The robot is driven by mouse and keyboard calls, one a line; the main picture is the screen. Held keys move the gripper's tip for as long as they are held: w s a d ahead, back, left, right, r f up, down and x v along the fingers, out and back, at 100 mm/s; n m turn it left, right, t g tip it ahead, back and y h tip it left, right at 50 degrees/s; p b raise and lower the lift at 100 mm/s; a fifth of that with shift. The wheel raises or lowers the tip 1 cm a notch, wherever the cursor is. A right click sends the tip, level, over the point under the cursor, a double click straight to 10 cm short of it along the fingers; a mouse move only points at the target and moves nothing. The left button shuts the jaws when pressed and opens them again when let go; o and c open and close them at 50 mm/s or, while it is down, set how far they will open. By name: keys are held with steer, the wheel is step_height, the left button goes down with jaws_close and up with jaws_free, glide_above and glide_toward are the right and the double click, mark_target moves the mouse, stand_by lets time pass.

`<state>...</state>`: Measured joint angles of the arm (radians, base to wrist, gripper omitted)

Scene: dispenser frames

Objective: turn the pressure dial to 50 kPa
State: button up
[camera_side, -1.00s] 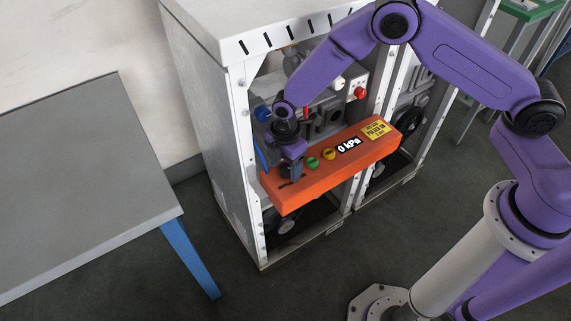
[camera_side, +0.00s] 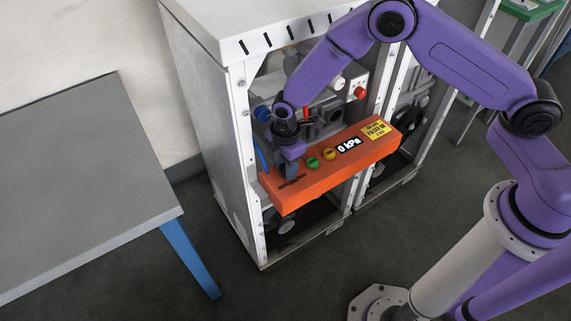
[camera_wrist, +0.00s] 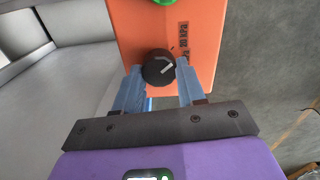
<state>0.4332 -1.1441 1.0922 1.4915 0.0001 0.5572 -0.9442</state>
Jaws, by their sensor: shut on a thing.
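The pressure dial (camera_wrist: 158,67) is a round black knob with a white pointer line, on the orange panel (camera_wrist: 205,20). In the wrist view it sits between my gripper's (camera_wrist: 159,72) two blue fingers, which are shut on its sides. The pointer line slants up to the right. In the side view my gripper (camera_side: 291,170) reaches down to the left end of the orange panel (camera_side: 320,180) and hides the dial. The panel's display (camera_side: 349,145) reads 0 kPa.
A green button (camera_side: 312,162) and a yellow button (camera_side: 328,153) lie right of my gripper, then a yellow label (camera_side: 376,130). A grey table (camera_side: 80,190) stands at the left.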

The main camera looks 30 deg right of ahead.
steer(key=m, duration=1.2)
steer(key=shift+d, duration=0.1)
steer(key=shift+m, duration=2.2)
steer(key=shift+w+d+m, duration=0.1)
steer(key=shift+m, duration=0.2)
steer(key=o, duration=1.1)
steer(key=shift+c, duration=0.2)
